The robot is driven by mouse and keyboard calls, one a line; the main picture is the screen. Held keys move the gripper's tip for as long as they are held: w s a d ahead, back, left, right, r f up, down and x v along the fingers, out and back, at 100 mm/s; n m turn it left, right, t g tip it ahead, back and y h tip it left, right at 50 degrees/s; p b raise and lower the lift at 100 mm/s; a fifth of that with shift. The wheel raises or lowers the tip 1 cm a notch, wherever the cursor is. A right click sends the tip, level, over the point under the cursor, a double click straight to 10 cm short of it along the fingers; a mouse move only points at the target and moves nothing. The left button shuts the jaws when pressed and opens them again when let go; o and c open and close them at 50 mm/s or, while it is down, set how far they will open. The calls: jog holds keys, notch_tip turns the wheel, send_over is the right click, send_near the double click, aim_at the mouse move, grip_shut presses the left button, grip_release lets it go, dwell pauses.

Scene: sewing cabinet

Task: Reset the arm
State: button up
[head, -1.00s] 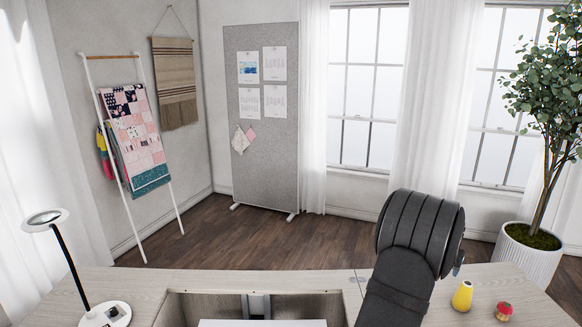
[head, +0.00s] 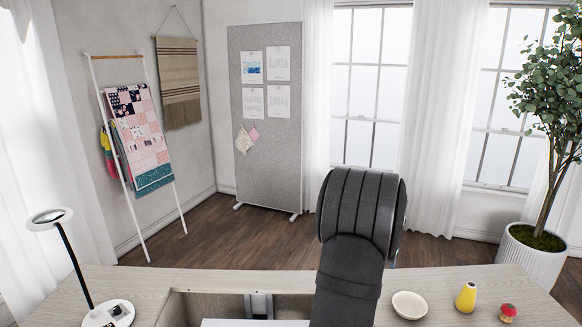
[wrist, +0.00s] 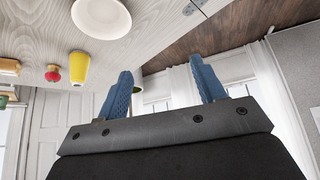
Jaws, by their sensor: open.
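My gripper (wrist: 161,64) shows in the wrist view with its two blue fingers wide apart and nothing between them. It is open. Beyond the fingers the wrist view shows white curtain and dark floor, with the wooden tabletop (wrist: 160,40) along the upper left. In the head view my dark arm rises upright over the table's middle right, and its gripper end is hidden.
A white dish (head: 409,305), a yellow bottle (head: 466,297) and a small red item (head: 508,312) stand right of my arm. A lamp (head: 70,260) stands at the left. An open recess (head: 215,305) lies in the tabletop's middle. A potted plant (head: 537,255) is behind right.

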jog(key=s+a+n+y, duration=0.1)
jog(key=a, duration=1.4)
jog(key=shift+s+a+n+t, duration=0.25)
jog(key=shift+n+t, duration=0.05)
jog(key=shift+n, duration=0.1)
jog(key=shift+o, duration=0.3)
